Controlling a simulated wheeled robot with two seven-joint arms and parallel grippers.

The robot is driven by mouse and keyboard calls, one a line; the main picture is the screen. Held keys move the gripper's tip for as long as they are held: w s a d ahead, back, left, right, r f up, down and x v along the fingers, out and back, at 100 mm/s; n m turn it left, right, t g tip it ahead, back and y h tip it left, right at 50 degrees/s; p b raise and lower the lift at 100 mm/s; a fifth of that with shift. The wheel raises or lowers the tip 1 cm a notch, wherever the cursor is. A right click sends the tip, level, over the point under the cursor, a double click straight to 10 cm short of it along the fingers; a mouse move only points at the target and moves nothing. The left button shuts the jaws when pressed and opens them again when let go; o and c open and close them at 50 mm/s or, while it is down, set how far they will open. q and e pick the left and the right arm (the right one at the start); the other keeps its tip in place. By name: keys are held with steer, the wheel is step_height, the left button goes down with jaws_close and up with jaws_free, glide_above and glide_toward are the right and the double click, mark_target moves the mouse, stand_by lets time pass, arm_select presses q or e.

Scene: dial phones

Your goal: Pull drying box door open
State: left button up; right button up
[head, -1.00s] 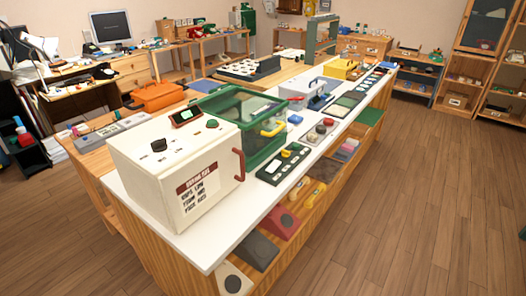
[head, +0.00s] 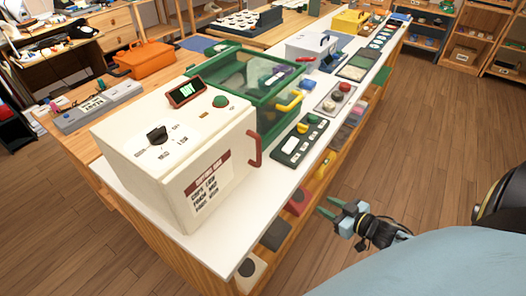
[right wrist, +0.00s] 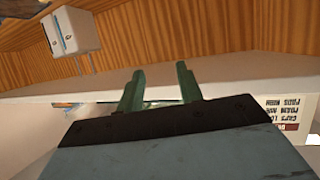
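The drying box (head: 165,150) is a cream-white box on the near end of the white counter. Its front carries a printed label, and a red-brown handle (head: 255,150) stands out at the front's right edge. The front door looks shut. My right gripper (head: 329,208) has green fingers spread apart with nothing between them. It is in the air beside the counter's right edge, right of and lower than the handle, apart from it. In the right wrist view the open fingers (right wrist: 160,86) show, with the upside-down label (right wrist: 288,118) at the right edge. My left gripper is out of view.
Behind the box stands a green-framed clear case (head: 283,88) with a yellow handle. A dark button panel (head: 302,140) lies on the counter right of the box. Bins fill the shelves below the counter edge. The wooden floor (head: 430,130) at the right is clear.

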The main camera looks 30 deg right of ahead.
steer(key=w+a+r+n+y, duration=0.2)
steer(key=r+y, duration=0.1)
steer(key=r, duration=0.3)
steer(key=w+a+r+n+t+y, duration=0.1)
steer(key=a+r+y, duration=0.2)
steer(key=r, duration=0.4)
steer(key=w+a+r+n+y, duration=0.2)
steer(key=r, duration=0.4)
steer(key=x, duration=1.2)
steer(key=shift+a+r+b, duration=0.2)
steer(key=shift+a+b, duration=0.05)
steer(key=shift+b, duration=0.2)
jaws_close()
